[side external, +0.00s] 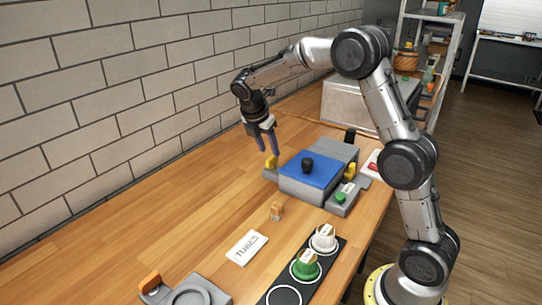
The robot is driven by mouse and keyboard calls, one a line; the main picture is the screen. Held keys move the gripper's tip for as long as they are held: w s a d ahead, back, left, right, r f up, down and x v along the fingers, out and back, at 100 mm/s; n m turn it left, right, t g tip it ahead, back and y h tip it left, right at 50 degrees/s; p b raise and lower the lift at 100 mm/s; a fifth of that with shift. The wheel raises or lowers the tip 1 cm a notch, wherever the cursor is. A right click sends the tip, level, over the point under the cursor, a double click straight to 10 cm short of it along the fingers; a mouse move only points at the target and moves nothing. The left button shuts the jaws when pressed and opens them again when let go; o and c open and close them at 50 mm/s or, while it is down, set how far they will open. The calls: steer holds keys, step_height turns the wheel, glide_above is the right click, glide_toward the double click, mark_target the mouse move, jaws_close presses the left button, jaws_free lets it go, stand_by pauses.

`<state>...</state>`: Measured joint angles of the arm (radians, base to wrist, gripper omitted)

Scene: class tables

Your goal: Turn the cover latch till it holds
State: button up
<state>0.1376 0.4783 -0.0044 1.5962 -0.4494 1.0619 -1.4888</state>
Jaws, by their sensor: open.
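A grey box (303,188) with a blue cover (318,170) and a black knob (308,164) stands on the wooden table. The cover lies on the box and looks shut. A yellow latch-like tab (271,162) stands on a small grey block at the box's left. Another yellow piece (350,171) stands at its right; I cannot tell which is the cover latch. My gripper (268,149) is open, pointing down with its fingertips just above the left yellow tab. I cannot tell whether they touch it.
A green button (341,197) sits on a grey block at the box's right. A small wooden piece (276,211), a "TUBES" card (247,247) and a black strip with a green knob (306,265) and white knob (323,238) lie nearer. The left table area is clear beside the brick wall.

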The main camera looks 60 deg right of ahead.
mark_target(272, 157)
steer(key=shift+x, duration=2.05)
jaws_close()
